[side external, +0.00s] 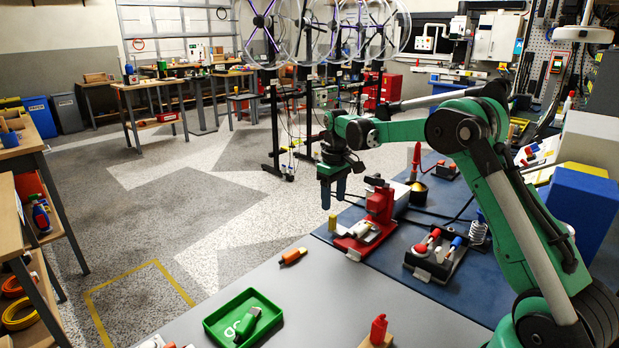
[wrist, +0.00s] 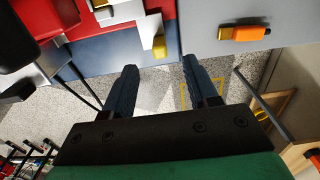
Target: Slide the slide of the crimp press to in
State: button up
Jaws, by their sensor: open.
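The red crimp press (side external: 378,206) stands on the blue mat near the bench's far edge. Its pale slide (side external: 364,231) lies low on the red base, and a yellow end piece (side external: 332,223) sticks out to the left. In the wrist view the white slide (wrist: 149,25) and yellow end piece (wrist: 159,47) lie at top centre, beyond the fingertips. My gripper (side external: 333,194) is open and empty, fingers pointing down, just above the yellow end piece in the side view. In the wrist view my gripper (wrist: 160,78) has a wide gap between its dark fingers, roughly lined up with the yellow piece.
An orange-and-black tool (side external: 293,256) lies on the grey bench left of the press. A green tray (side external: 212,322) stands nearer the front. A fixture with red and blue handles (side external: 436,256) stands right of the press. Open floor lies beyond the bench edge.

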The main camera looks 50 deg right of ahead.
aim_at(333, 215)
jog(key=m, duration=0.3)
jog(key=shift+m, duration=0.4)
jog(key=m, duration=0.8)
jog(key=shift+m, duration=0.3)
jog(key=m, duration=0.5)
jog(key=shift+f+m, duration=0.25)
jog(key=shift+m, duration=0.05)
jog(key=shift+f, duration=2.6)
grip_shut()
